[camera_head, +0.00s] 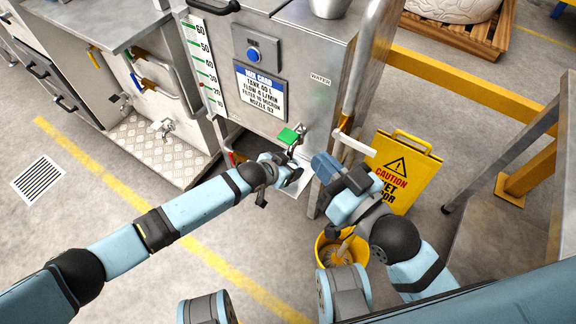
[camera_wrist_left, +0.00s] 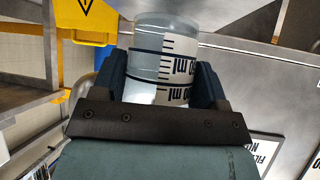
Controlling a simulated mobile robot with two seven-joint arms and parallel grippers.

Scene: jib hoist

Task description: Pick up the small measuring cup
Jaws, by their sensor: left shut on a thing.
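A clear measuring cup (camera_wrist_left: 165,60) with black "ml" marks on a white scale fills the middle of the left wrist view. My left gripper (camera_wrist_left: 160,78) is shut on it, with one dark blue finger on each side. In the head view my left gripper (camera_head: 292,176) is low in front of the steel tank cabinet, below the green-handled tap (camera_head: 288,136). The cup is too small and covered to make out clearly there. My right gripper (camera_head: 328,168) is just to the right, by the cabinet's corner; its finger gap cannot be seen.
The steel cabinet (camera_head: 310,75) bears a green level scale (camera_head: 203,70) and a label plate (camera_head: 260,92). A yellow caution sign (camera_head: 403,165) and a yellow bucket (camera_head: 325,252) stand near my right arm. Floor is clear at left.

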